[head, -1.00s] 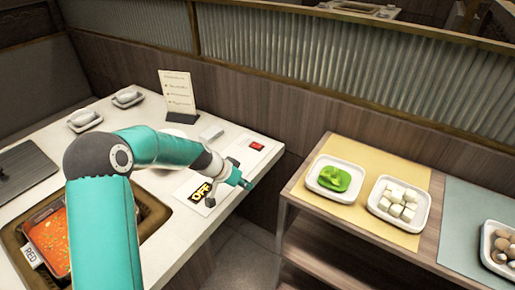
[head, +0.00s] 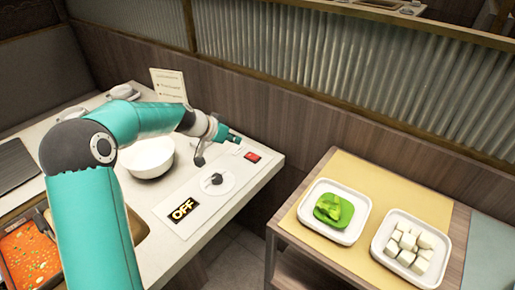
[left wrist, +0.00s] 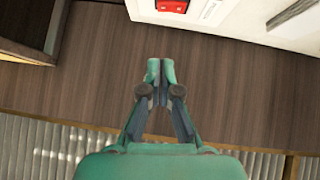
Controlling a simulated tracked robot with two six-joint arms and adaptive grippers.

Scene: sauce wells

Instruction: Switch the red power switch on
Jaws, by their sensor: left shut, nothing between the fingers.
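The red power switch (head: 252,157) sits on a white plate near the far right corner of the white table. It also shows at the top edge of the left wrist view (left wrist: 172,5). My left gripper (head: 236,139) is shut and empty. In the head view it appears just behind and left of the switch, apart from it. In the left wrist view the closed fingertips (left wrist: 160,64) are over the brown wood panel, below the switch in the picture. An OFF display (head: 183,210) with yellow letters lies on the table's control panel. My right gripper is not in view.
A black knob (head: 217,179) on a round plate is beside the OFF display. A white bowl (head: 148,158) and a menu card (head: 168,84) stand behind. A soup pot (head: 30,255) is at left. A wooden side table (head: 290,232) holds white food trays across a gap.

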